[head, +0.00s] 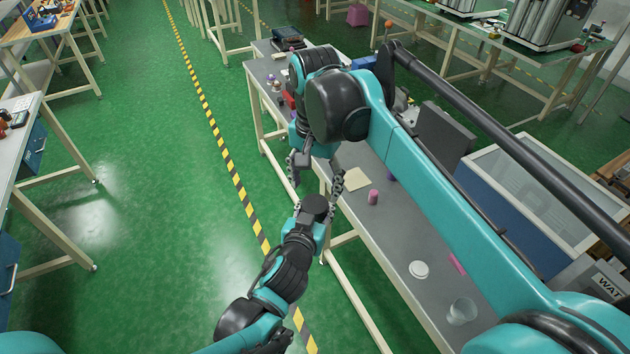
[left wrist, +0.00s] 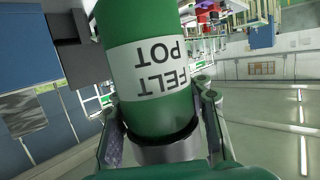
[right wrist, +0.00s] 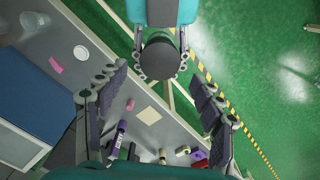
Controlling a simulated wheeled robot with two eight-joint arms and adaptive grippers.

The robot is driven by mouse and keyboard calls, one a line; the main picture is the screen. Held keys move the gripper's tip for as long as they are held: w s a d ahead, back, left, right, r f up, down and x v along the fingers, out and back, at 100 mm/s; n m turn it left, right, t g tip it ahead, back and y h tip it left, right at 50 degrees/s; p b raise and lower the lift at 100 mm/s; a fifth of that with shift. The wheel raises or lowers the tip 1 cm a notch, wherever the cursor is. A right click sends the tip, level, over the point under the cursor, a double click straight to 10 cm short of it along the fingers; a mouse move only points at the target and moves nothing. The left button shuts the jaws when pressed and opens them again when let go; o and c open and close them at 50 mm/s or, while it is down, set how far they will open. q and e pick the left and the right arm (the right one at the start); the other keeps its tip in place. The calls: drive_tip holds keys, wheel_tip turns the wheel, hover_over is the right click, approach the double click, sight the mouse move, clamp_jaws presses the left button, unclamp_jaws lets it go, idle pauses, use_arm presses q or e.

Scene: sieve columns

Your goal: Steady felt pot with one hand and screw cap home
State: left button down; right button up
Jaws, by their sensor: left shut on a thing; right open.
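The felt pot (left wrist: 150,75) is a green cylinder with a white label, upside down in the left wrist view. My left gripper (head: 312,214) is shut around it; its fingers (left wrist: 165,120) lie on both sides of a dark rim. A dark round top, taken as the cap (right wrist: 160,57), faces up between the left fingers and shows in the head view (head: 315,205). I cannot tell how tightly it sits. My right gripper (head: 316,178) is open and empty just above the cap, fingers spread to either side, not visibly touching it.
The grey table (head: 395,240) lies to the right. Open green floor (head: 150,200) lies left.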

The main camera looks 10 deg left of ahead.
sight(315, 203)
wheel_tip(315, 203, up, 3)
drive_tip(key=n, duration=0.6)
drive_tip(key=shift+r, duration=0.1)
drive_tip(key=shift+f, duration=4.05)
